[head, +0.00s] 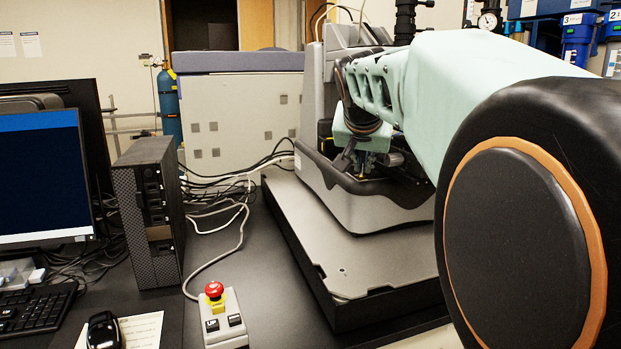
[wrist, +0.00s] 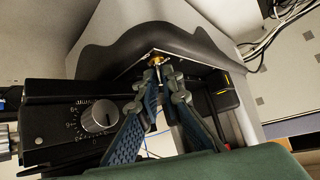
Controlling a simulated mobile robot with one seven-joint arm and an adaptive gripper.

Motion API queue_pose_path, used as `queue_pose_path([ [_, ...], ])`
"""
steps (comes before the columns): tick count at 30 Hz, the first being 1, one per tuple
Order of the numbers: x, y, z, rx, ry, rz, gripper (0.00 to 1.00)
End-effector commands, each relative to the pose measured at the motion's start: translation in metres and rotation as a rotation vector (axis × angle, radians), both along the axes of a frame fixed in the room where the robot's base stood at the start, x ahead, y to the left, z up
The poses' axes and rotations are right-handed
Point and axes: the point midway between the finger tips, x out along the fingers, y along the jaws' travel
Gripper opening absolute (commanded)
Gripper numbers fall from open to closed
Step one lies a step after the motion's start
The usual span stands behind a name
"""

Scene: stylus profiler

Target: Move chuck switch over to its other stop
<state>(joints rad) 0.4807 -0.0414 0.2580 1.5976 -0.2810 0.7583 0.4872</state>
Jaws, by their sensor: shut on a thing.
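In the wrist view the chuck switch (wrist: 156,62) shows as a small metal lever with a brass-coloured collar, below the dark curved edge of the instrument housing. My gripper (wrist: 157,83) is at the switch, its two blue-padded fingers closed in on the lever from either side. The fingertips hide part of the lever, so its exact tilt is hard to tell. In the head view my gripper (head: 349,160) is inside the opening of the grey profiler (head: 365,208); the switch cannot be made out there.
A black unit with a numbered dial knob (wrist: 100,116) stands close left of my fingers in the wrist view. A dark block with yellow marks (wrist: 222,100) is close on the right. In the head view, a red emergency button (head: 214,289) and black computer tower (head: 150,212) stand left.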

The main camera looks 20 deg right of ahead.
Motion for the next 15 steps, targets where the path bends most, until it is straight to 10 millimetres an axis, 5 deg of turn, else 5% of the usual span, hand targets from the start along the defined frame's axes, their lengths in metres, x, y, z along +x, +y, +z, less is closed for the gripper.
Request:
queue_pose_path([
  [15,-0.0016,-0.0003,0.0013,0.001,-0.057,0.000,0.00],
])
